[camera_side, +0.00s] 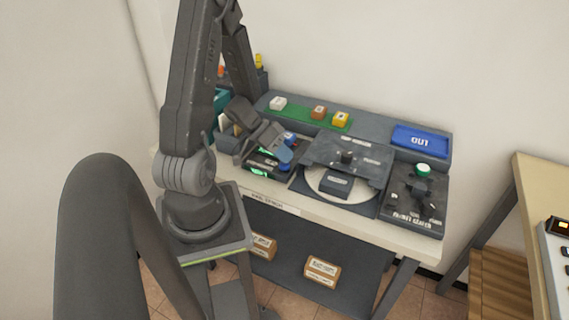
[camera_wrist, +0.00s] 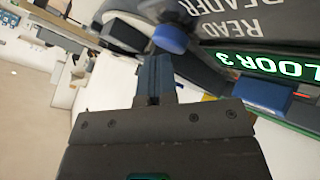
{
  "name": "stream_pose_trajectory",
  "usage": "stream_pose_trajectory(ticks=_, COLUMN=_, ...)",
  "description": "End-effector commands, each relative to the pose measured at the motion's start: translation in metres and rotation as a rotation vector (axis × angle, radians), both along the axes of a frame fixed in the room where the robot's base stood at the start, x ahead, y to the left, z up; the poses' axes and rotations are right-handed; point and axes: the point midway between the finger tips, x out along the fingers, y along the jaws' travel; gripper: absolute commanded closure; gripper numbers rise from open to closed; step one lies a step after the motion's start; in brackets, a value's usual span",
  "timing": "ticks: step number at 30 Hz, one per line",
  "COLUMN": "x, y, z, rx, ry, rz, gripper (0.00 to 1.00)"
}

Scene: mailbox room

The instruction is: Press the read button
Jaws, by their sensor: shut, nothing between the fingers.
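The reader (camera_side: 262,165) is a dark box with green lit strips at the left of the bench. In the wrist view its panel (camera_wrist: 245,30) carries upside-down READ and READER lettering, and a green display (camera_wrist: 270,67) shows "LOOR 3". My gripper (camera_side: 286,155) is shut and empty over the reader. In the wrist view its fingertips (camera_wrist: 154,60) are just short of the blue button; I cannot tell whether they touch.
A blue block (camera_wrist: 262,95) sits by the display. A green strip (camera_side: 310,115) with white, brown and yellow blocks lies behind.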

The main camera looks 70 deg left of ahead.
Motion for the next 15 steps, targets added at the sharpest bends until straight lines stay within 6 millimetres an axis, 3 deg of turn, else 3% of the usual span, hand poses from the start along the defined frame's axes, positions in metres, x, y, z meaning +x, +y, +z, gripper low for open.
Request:
stream_pose_trajectory(ticks=6, x=0.0, y=0.0, z=0.012, rx=0.003, ry=-0.001, rz=-0.002, gripper=1.0)
stream_pose_trajectory(ticks=15, x=0.0, y=0.0, z=0.014, rx=0.001, ry=0.0, rz=-0.001, gripper=1.0)
